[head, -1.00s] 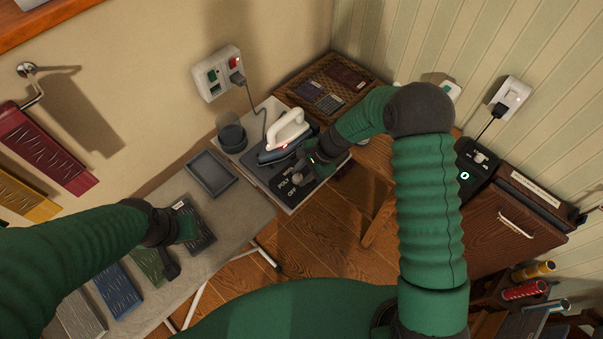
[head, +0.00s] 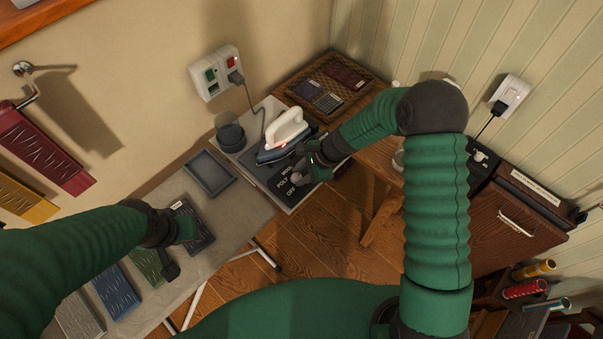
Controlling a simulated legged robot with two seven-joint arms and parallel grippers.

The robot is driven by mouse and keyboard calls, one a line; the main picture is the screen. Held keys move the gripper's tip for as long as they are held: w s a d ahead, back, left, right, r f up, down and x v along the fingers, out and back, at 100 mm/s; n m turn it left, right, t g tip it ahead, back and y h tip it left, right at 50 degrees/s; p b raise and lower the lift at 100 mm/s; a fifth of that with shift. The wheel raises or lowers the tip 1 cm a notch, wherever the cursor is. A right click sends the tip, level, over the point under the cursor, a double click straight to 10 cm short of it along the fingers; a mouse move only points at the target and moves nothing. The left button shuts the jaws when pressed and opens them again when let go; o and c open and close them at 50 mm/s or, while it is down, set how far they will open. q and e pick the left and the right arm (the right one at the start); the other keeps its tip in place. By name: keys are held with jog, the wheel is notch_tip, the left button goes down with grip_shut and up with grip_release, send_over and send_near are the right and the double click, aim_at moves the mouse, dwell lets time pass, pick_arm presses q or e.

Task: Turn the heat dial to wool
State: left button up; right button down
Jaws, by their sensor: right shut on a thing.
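The heat dial panel (head: 280,184) is a dark plate at the end of the ironing board, with white lettering; I can read "POLY" and "OFF", and part of a further word above them. My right gripper (head: 302,172) is over the panel, its fingers shut on the dial knob, which they mostly hide. I cannot tell which word the knob points at. The white and blue iron (head: 285,136) stands just behind the panel, with a small red light. My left gripper (head: 183,232) is over a dark textured swatch on the board; its fingers are too unclear to judge.
The ironing board (head: 235,207) carries a grey tray (head: 209,172) and several coloured swatches. A dark cup (head: 230,134) stands left of the iron. The iron's cord runs to a wall socket (head: 217,73). A wooden table with a woven tray (head: 352,92) is behind.

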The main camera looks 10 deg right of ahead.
jog(key=c, duration=1.1)
grip_release()
jog(key=shift+a, duration=0.25)
jog(key=v, duration=1.6)
jog(key=shift+d+r+b, duration=0.25)
jog(key=shift+r+b, duration=0.05)
jog(key=shift+b, duration=0.1)
